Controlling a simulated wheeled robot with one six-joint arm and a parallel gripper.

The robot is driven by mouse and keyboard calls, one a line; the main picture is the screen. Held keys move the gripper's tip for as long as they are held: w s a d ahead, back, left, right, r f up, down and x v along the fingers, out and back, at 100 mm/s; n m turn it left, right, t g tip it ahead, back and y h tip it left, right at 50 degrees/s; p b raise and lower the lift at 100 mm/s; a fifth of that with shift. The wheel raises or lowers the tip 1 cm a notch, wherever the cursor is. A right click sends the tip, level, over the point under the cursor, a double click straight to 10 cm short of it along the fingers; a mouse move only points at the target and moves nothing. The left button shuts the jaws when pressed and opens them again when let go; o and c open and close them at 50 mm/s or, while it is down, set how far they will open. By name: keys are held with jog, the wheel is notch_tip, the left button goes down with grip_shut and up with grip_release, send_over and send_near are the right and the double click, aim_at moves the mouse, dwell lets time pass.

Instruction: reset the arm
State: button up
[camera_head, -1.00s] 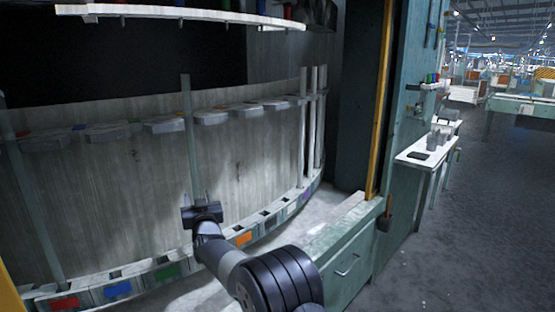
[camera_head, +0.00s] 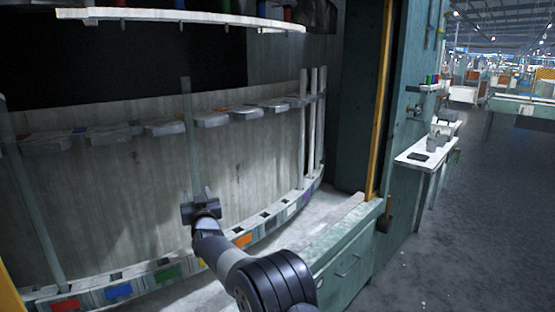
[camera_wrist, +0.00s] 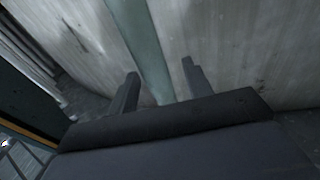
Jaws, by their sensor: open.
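My gripper (camera_head: 197,192) is in the lower middle of the head view, in front of the curved rack. Its two fingers are apart. In the wrist view my gripper (camera_wrist: 160,82) shows its fingers spread on either side of a pale green glass tube (camera_wrist: 148,50). The same tube (camera_head: 191,135) stands upright in the head view, just behind the fingers. I cannot tell whether the fingers reach around it or stay short of it. The gripper does not close on it.
More upright tubes (camera_head: 313,120) stand at the rack's right end, and another tube (camera_head: 30,190) at the left. A lower ledge (camera_head: 195,265) carries coloured labels. A white shelf (camera_head: 180,15) hangs above. A yellow post (camera_head: 380,100) and a green cabinet (camera_head: 345,270) bound the right side.

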aim_at(196, 179)
jog(key=b+v, duration=0.1)
jog(key=v, duration=1)
jog(key=p+x, duration=0.1)
jog(key=x, duration=1)
notch_tip(196, 179, up, 6)
jog(key=p, duration=0.6)
jog(key=shift+r, duration=0.2)
jog(key=s+d+b, duration=0.4)
jog(key=s+d, duration=0.1)
jog(key=s, duration=0.1)
jog(key=shift+b, duration=0.3)
jog(key=shift+d, duration=0.1)
